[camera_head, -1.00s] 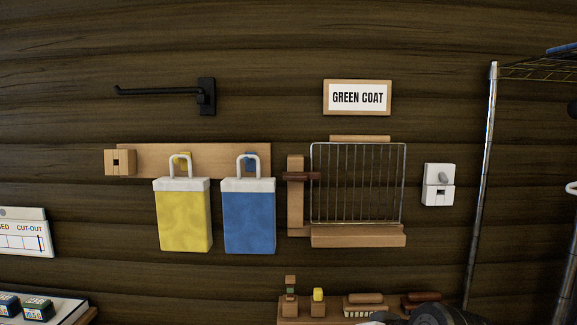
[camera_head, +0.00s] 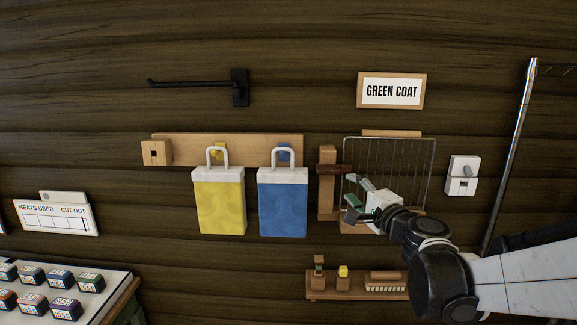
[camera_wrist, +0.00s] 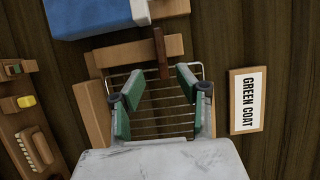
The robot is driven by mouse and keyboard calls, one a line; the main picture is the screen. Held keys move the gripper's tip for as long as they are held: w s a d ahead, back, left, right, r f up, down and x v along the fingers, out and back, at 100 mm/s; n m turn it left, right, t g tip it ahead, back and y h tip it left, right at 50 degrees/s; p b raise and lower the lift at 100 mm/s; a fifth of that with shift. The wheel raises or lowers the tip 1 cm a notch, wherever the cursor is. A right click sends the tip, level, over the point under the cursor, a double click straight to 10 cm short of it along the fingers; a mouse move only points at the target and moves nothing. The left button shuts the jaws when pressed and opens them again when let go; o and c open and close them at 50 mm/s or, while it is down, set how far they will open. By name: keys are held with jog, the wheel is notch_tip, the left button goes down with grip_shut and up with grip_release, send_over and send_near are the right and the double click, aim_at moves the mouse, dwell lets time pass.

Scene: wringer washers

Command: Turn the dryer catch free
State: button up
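The dryer is a wire rack (camera_head: 412,160) on the wall, below the GREEN COAT sign, with a wooden post (camera_head: 327,205) at its left. The catch, a dark brown bar (camera_head: 334,169), lies level across the post, its right end over the rack's left edge. My gripper (camera_head: 352,193) is in front of the rack's lower left part, just below and right of the catch. In the wrist view my gripper (camera_wrist: 150,82) is open with green pads apart, and the catch (camera_wrist: 160,50) shows beyond the tips, roughly between them. I see no contact.
Yellow (camera_head: 219,205) and blue (camera_head: 283,208) bags hang left of the post, the blue one close by. A white switch box (camera_head: 462,176) is right of the rack. A brush shelf (camera_head: 330,293) is below. A metal shelf post (camera_head: 512,150) stands at right.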

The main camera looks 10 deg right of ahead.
aim_at(331, 172)
jog(key=p+x, duration=0.2)
jog(key=x, duration=1.1)
jog(key=shift+w+a+f, duration=0.1)
grip_shut()
